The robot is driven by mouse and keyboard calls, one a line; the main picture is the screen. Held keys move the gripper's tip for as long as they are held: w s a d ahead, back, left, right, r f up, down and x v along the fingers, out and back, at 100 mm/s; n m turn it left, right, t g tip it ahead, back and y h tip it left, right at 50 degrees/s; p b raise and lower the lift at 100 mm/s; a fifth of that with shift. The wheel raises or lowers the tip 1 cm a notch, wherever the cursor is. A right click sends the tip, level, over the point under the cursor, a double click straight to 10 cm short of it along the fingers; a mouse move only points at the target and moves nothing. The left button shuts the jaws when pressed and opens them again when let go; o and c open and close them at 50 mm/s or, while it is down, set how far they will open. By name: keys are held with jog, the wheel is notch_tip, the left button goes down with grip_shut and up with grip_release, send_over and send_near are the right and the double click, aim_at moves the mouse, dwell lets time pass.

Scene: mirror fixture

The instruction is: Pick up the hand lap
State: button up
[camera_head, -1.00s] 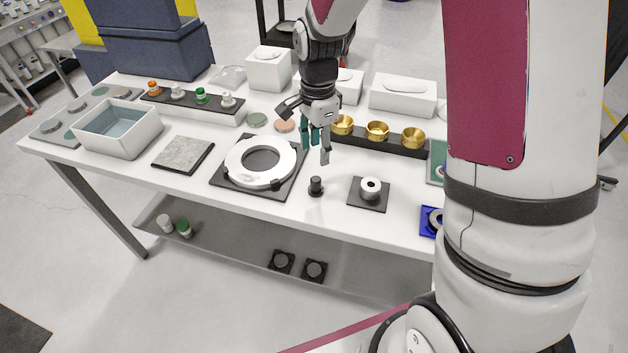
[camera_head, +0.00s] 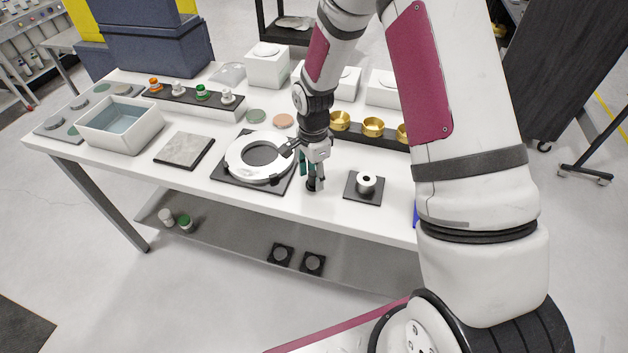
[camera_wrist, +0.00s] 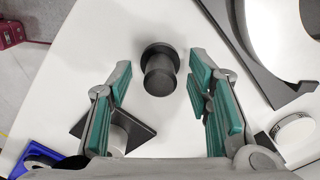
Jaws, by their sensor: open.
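The hand lap, a small black cylinder with a wider round flange (camera_head: 315,186), stands on the white table near its front edge. My gripper (camera_head: 309,169) is low over it and partly covers it in the head view. In the wrist view the hand lap (camera_wrist: 160,72) shows between the tips of the two green-padded fingers, with a gap on each side. The gripper is open and empty. I cannot tell how far the fingertips are above the table.
A white ring on a black plate (camera_head: 226,178) lies close on the left. A black square plate with a white spool (camera_head: 366,183) lies on the right. Brass cups (camera_head: 373,127) stand in a dark rack behind. The white table (camera_head: 255,203) is bare along its front edge.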

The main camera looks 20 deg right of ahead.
aim_at(313, 173)
jog(key=shift+f, duration=0.15)
grip_shut()
jog(key=shift+r, duration=0.2)
jog(key=shift+r, duration=0.55)
notch_tip(313, 173, up, 2)
jog(key=shift+w+b, duration=0.1)
jog(key=shift+b, duration=0.4)
jog(key=s+a+r, duration=0.1)
jog(key=s, duration=1.5)
jog(key=shift+a+r+b, duration=0.3)
jog(key=shift+a, duration=0.05)
jog(key=shift+s, duration=0.1)
